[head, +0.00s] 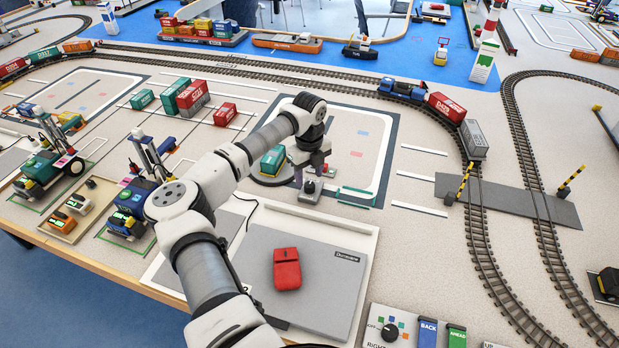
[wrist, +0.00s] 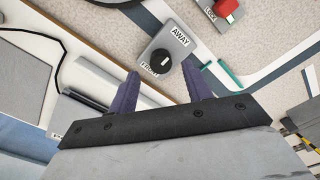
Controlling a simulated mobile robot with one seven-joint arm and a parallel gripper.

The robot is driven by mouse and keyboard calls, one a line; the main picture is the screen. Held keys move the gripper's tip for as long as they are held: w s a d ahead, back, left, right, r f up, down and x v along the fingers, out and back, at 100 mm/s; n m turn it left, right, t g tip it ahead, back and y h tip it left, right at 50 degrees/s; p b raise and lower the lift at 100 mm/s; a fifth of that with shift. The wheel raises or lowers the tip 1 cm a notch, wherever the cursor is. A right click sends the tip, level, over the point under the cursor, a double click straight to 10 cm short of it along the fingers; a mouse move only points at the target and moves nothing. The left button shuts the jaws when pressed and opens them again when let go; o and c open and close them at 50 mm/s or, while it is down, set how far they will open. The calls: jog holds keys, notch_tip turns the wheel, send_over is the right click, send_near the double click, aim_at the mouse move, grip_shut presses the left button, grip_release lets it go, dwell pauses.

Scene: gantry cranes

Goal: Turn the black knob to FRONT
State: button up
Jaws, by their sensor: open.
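The black knob (wrist: 161,60) sits on a small grey box (wrist: 176,44) with a label AWAY on one side and FRONT on the other. A pale mark shows on the knob, but I cannot tell for certain which label it points to. My gripper (wrist: 160,72) is open, with its two purple fingers on either side of the knob in the wrist view. I cannot tell how far above the knob the fingertips are, or whether they touch it. In the head view the knob (head: 309,186) is small, just below my gripper (head: 308,177).
A red LOCK control (wrist: 226,8) stands close by. A green container (head: 272,160) sits left of my gripper. Another black knob (head: 390,331) is on a panel at the front edge. Tracks run on the right.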

aim_at(309, 185)
jog(key=shift+f+p, duration=0.3)
jog(key=shift+f, duration=1.5)
jog(key=c, duration=1)
